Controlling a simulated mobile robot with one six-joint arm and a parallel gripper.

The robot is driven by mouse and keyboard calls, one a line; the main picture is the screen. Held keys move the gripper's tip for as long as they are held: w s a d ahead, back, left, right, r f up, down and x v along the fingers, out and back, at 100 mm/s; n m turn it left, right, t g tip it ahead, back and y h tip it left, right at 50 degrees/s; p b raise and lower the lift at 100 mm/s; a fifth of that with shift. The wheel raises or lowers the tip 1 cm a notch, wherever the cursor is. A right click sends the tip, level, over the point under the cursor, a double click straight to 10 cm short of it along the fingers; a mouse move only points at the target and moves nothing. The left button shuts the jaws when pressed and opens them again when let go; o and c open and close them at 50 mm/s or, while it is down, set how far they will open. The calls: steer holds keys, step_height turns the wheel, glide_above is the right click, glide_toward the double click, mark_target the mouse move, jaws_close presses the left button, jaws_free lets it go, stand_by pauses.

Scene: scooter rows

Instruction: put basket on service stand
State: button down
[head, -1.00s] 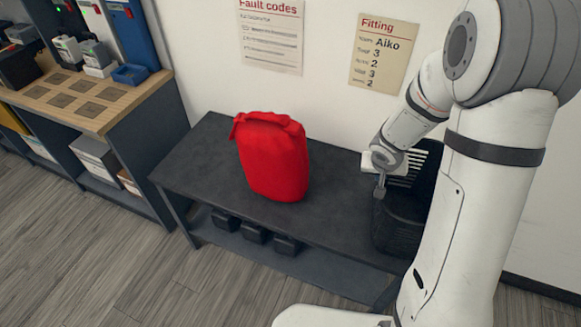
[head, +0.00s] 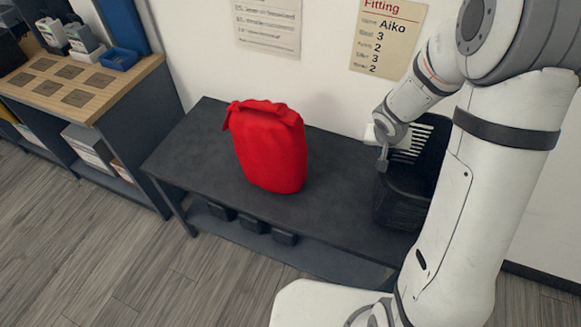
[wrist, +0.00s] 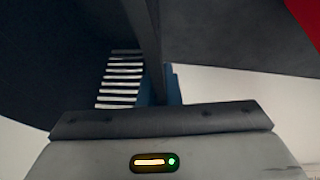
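The black basket (head: 402,203) is at the right end of the dark bench (head: 200,155), with pale slats showing on its upper side. In the head view my gripper (head: 382,163) is at its upper left rim. In the wrist view (wrist: 152,90) a dark strip of the basket runs between small blue finger parts, and the slats show beside it. The gripper looks shut on the rim. My arm hides the basket's right side. I cannot tell how far its base is from the bench top. No thing clearly recognisable as the service stand shows.
A red bag (head: 269,150) stands on the bench left of the basket. Several small black boxes (head: 252,223) sit on the lower shelf. A wood-topped workbench (head: 120,93) is at the left, and posters (head: 388,38) hang behind. The grey floor (head: 110,265) in front is clear.

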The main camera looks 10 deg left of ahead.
steer(key=a+r+m+b, duration=0.1)
steer(key=a+r+b, duration=0.5)
steer(key=r, duration=0.2)
step_height(320, 180, down, 10)
steer(key=b, duration=0.1)
steer(key=shift+s+h, duration=0.2)
steer(key=shift+h, duration=0.1)
steer(key=shift+b, duration=0.3)
steer(key=shift+f, duration=0.2)
steer(key=c, duration=1.6)
jaws_free()
steer(key=shift+c, duration=0.2)
steer(key=shift+r, duration=0.1)
